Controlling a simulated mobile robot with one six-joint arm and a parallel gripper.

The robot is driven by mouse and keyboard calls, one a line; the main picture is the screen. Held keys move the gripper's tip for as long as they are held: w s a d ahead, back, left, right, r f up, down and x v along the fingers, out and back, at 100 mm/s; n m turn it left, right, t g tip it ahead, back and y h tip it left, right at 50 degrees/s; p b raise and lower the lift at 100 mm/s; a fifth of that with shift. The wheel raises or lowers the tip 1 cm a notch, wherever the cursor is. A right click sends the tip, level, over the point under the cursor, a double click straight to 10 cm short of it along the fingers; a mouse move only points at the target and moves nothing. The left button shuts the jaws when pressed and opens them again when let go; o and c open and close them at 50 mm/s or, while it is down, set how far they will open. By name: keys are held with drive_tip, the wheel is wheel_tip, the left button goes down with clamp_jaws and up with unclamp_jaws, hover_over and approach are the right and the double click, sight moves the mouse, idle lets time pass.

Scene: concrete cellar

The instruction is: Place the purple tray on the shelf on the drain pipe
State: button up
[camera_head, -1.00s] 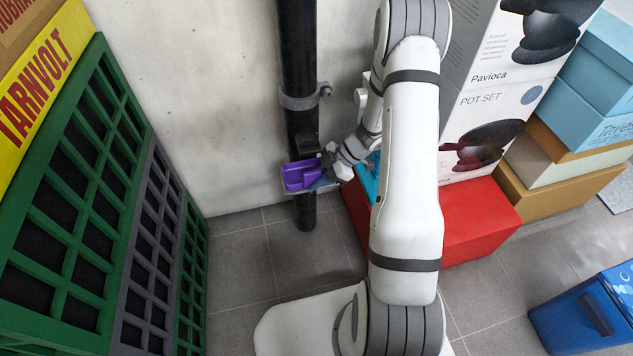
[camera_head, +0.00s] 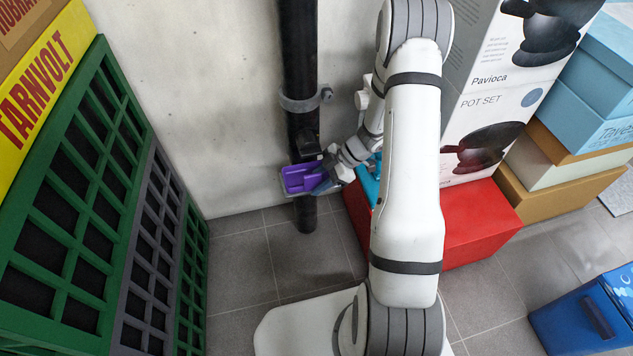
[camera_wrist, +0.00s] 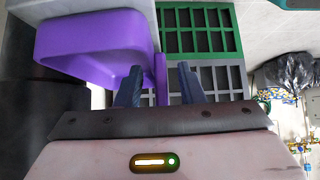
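The purple tray (camera_head: 302,178) sits on the small light-grey shelf (camera_head: 299,196) on the black drain pipe (camera_head: 298,75). The tray looks about level in the head view. In the wrist view the tray (camera_wrist: 98,45) fills the upper left. My gripper (camera_head: 322,176) is at the tray's right side. In the wrist view my gripper's (camera_wrist: 160,86) two blue-grey fingers stand apart, with a narrow purple part of the tray between them and visible gaps. The far side of the tray's contact with the shelf is hidden.
A pipe clamp (camera_head: 303,101) and a dark fitting lie above the shelf. Green and grey crates (camera_head: 70,220) stand left. A red box (camera_head: 475,215) and a pot set box (camera_head: 490,115) stand right. A blue bin (camera_head: 585,315) is at lower right. Floor below the shelf is clear.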

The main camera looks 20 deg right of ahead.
drive_tip(key=p+v, duration=0.4)
drive_tip(key=v, duration=0.7)
drive_tip(key=shift+d+r, duration=0.2)
drive_tip(key=shift+s, duration=0.1)
